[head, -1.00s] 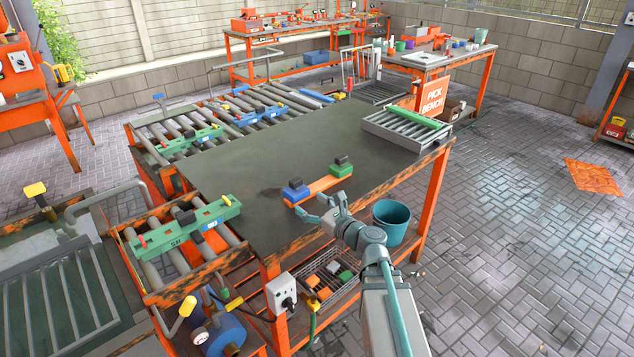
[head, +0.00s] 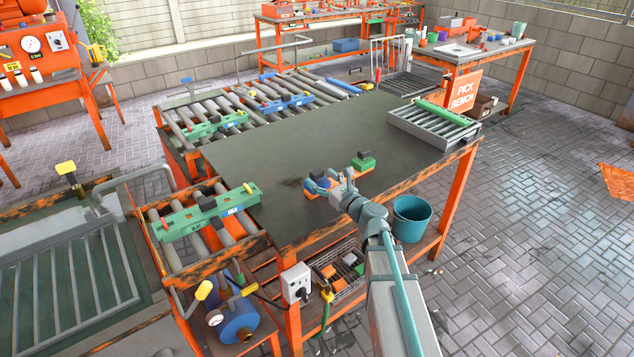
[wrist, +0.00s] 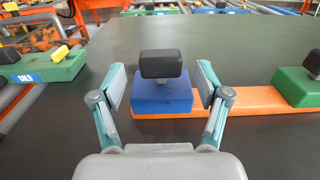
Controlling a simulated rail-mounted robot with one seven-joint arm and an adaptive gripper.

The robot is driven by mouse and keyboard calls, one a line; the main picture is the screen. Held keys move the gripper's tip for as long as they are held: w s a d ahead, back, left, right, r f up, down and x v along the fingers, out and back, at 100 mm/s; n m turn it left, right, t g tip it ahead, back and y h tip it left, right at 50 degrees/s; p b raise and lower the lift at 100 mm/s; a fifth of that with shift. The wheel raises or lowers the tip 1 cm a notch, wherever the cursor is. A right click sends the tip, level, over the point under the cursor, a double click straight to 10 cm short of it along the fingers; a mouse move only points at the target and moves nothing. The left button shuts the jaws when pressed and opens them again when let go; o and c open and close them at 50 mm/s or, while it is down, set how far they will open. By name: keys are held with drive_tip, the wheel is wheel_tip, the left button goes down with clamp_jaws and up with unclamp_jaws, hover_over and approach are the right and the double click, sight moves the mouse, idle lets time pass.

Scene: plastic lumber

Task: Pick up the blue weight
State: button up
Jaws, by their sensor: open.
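The blue weight (wrist: 163,97) is a blue block with a black knob on top. In the wrist view it stands upright at the left end of an orange strip (wrist: 245,101) on the dark tabletop. My gripper (wrist: 161,80) is open, with one finger to each side of the weight and its knob; I cannot tell whether they touch it. In the head view my gripper (head: 331,182) partly hides the blue weight (head: 320,175). A green weight (wrist: 298,86) with a black knob stands at the strip's right end; it also shows in the head view (head: 362,163).
The bench top (head: 270,150) is clear to the left and behind. A roller tray with a green bar (head: 435,122) sits at its right end. Roller conveyors with green and blue pieces (head: 210,212) border the left side.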

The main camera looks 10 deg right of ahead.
drive_tip(key=x, duration=0.3)
clamp_jaws()
idle(0.4)
